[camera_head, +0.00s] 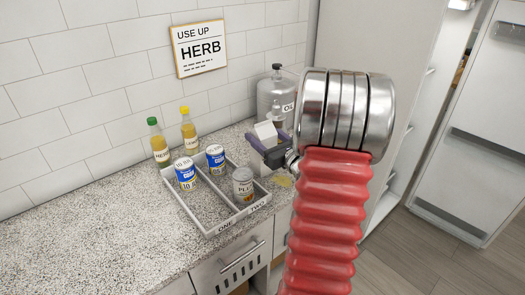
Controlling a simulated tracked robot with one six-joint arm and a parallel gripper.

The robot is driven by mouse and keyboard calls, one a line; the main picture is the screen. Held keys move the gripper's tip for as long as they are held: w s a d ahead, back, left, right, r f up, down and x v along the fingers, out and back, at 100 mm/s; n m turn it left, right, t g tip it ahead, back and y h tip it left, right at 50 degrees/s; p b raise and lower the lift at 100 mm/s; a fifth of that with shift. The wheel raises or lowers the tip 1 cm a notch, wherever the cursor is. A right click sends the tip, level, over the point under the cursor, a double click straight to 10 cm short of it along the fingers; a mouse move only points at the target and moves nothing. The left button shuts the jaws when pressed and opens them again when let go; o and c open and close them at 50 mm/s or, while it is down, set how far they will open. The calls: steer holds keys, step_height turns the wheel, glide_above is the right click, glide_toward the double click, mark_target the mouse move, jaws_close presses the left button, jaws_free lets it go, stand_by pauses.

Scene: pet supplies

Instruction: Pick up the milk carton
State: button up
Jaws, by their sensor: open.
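A white carton with a gabled top (266,130), which looks like the milk carton, stands on the counter behind the right part of the divided tray. My gripper (268,148) is open and right at the carton, with its dark jaws overlapping the carton in this view. The carton's lower part is partly hidden by the gripper, and I cannot tell whether the jaws touch it. My red ribbed arm with its large silver joint fills the right centre and hides the counter behind it.
A metal OIL canister (277,97) stands near the wall. The left counter (90,240) is clear.

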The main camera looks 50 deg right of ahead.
jaws_close()
stand_by(0.8)
steer(key=shift+r, duration=0.1)
